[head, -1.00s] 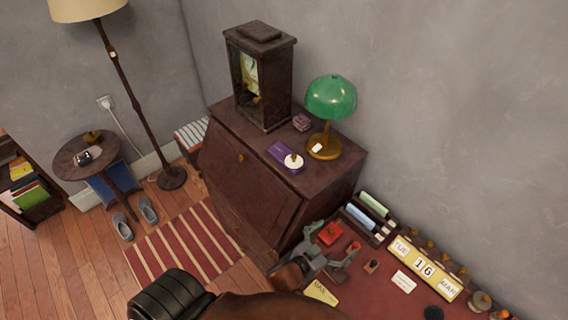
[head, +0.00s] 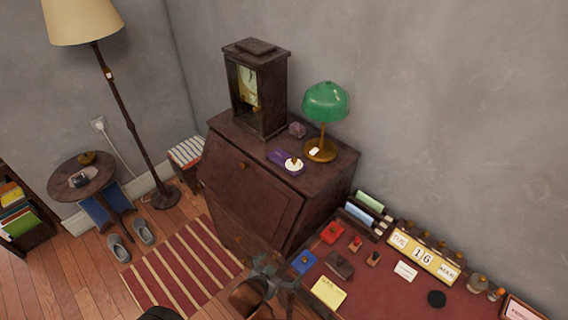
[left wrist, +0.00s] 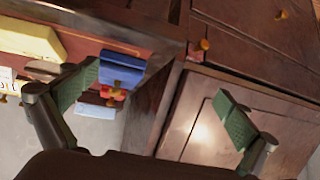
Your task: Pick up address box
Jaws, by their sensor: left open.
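No label reads as an address box, so I cannot tell for sure which thing it is. Small boxes stand at the left end of the red-topped desk (head: 390,295): a red box (head: 332,232) and a blue box (head: 303,263), with a dark brown piece (head: 340,264) beside them. My left gripper (head: 274,273) is open and empty, just left of the blue box by the desk's edge. In the left wrist view its green-padded fingers (left wrist: 158,108) are spread wide; the blue box (left wrist: 122,70) shows near the left finger, with a red thing (left wrist: 112,93) by it.
A yellow pad (head: 328,291), small stamps (head: 355,243), a letter rack (head: 365,215) and a date display (head: 424,255) crowd the desk. A dark wooden bureau (head: 250,195) with a green lamp (head: 325,102) rises close behind the gripper. Striped rug (head: 185,265) lies left.

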